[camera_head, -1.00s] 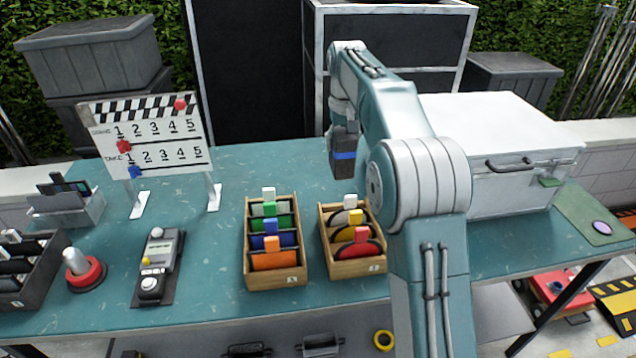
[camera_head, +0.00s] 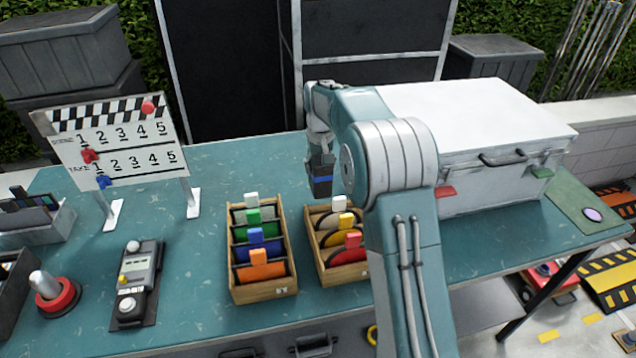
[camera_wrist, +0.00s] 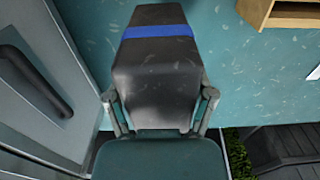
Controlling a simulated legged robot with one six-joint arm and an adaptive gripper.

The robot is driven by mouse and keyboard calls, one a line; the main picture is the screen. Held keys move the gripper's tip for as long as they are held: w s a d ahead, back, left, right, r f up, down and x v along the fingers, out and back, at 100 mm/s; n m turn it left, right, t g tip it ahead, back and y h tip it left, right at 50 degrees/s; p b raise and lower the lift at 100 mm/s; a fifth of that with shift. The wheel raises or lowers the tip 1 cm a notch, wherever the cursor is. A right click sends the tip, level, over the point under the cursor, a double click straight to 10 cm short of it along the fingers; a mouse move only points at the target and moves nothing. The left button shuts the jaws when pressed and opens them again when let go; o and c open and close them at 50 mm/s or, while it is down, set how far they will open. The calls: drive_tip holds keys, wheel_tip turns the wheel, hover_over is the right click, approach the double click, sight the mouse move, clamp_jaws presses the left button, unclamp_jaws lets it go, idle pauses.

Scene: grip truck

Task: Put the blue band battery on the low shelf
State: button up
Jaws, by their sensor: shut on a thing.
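My gripper (camera_wrist: 158,112) is shut on the blue band battery (camera_wrist: 157,60), a dark grey block with a blue stripe, in the wrist view. In the head view the battery (camera_head: 321,181) hangs below my gripper (camera_head: 319,152), over the teal table behind the right wooden box. The low shelf (camera_head: 483,301) shows only in part under the table at the lower right, as a grey surface. The rest of it is hidden by the tabletop and my arm.
Two wooden boxes with coloured dividers (camera_head: 262,292) (camera_head: 345,275) stand near the front edge. A large white case (camera_head: 480,110) is right of my arm. The table's middle is clear.

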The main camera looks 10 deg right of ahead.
wheel_tip(320, 180, down, 5)
drive_tip(key=shift+r, duration=0.1)
idle(0.3)
drive_tip(key=o, duration=1.3)
drive_tip(key=shift+c, duration=0.2)
